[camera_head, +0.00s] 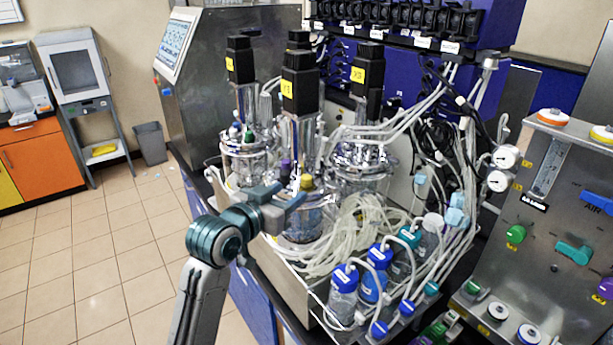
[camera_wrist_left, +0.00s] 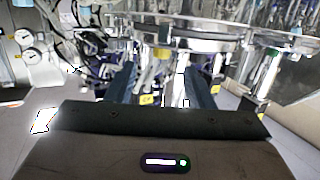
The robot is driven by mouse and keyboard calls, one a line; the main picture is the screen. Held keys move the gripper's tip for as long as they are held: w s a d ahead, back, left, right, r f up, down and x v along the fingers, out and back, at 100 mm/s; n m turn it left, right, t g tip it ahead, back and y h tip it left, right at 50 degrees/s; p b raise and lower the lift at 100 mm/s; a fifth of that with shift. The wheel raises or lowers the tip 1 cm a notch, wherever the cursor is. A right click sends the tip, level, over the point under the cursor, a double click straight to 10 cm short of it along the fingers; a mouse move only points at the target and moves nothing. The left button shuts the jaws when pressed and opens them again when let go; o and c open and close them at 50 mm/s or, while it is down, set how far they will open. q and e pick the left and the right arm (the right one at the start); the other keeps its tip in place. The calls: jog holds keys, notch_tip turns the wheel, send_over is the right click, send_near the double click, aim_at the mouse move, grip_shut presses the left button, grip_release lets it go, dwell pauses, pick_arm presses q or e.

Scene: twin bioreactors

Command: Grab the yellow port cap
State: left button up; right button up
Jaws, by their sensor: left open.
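The yellow port cap (camera_head: 306,182) sits upright on top of the front glass vessel in the head view. My left gripper (camera_head: 286,196) is just left of the cap, with its fingers pointing toward the vessels. It is open, and I see nothing held in it. In the left wrist view the two fingers (camera_wrist_left: 161,85) stand apart below a shiny metal vessel rim (camera_wrist_left: 190,42). My right gripper is not in view.
Black motors with yellow labels (camera_head: 300,88) rise above the glass vessels. Pale tubing (camera_head: 345,235) and blue-capped bottles (camera_head: 344,290) crowd the right of my gripper. A steel panel with valves (camera_head: 545,225) stands far right. The tiled floor (camera_head: 120,260) at left is open.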

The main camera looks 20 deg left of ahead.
aim_at(304, 181)
pick_arm(q)
jog(key=shift+p+x, duration=0.55)
jog(key=shift+x, duration=0.5)
jog(key=p+x, duration=0.2)
jog(key=x, duration=0.1)
jog(key=shift+w+a+r, duration=0.1)
jog(key=shift+r, duration=0.2)
jog(key=shift+w+f+p, duration=0.2)
jog(key=shift+w+p, duration=0.15)
jog(key=shift+w, duration=0.2)
jog(key=shift+w+f, duration=0.1)
jog(key=shift+c, duration=0.5)
jog(key=c, duration=0.9)
jog(key=shift+c, duration=0.2)
